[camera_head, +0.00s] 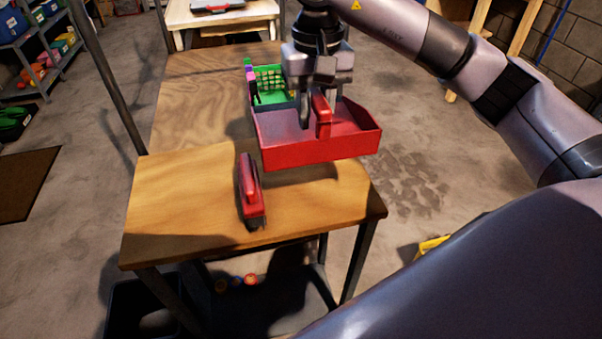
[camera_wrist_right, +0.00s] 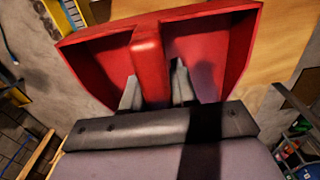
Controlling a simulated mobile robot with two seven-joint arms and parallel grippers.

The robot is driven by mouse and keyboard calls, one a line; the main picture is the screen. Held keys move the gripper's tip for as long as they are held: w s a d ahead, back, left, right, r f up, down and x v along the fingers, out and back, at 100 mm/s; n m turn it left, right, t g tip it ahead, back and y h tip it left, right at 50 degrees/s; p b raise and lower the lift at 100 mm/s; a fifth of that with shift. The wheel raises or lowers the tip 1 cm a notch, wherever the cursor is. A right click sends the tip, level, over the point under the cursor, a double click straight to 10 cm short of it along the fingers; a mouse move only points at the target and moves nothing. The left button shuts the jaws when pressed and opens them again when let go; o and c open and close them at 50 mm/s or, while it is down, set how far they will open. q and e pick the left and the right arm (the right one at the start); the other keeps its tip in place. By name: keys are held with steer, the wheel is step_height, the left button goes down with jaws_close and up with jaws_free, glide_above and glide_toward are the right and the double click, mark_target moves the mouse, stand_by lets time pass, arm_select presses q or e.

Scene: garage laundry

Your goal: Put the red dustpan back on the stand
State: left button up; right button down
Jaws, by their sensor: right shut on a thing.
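The red dustpan (camera_head: 318,152) is held by my right gripper (camera_head: 316,115) over the right side of the wooden stand (camera_head: 170,190). Its front wall faces the head camera. In the right wrist view, both fingers of the gripper (camera_wrist_right: 156,92) are closed around the upright red handle of the dustpan (camera_wrist_right: 222,45). The pan appears raised, with a shadow on the wood beside it, but its exact height is hard to tell. My left gripper is not in view.
A red brush (camera_head: 250,192) lies on the front part of the stand. A green basket (camera_head: 272,84) sits behind the dustpan. The front left of the wood is clear. A dark bin (camera_head: 150,312) stands below, and shelves (camera_head: 40,45) are at the far left.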

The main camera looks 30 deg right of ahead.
step_height(320, 180, down, 14)
steer(key=shift+r+p, duration=0.1)
steer(key=shift+p, duration=0.35)
steer(key=shift+f, duration=0.25)
steer(key=c, duration=0.9)
jaws_free()
steer(key=shift+r, duration=0.1)
steer(key=shift+w+r, duration=0.1)
steer(key=shift+r, duration=0.2)
step_height(320, 180, up, 12)
steer(key=shift+f+b, duration=0.25)
steer(key=shift+b, duration=0.35)
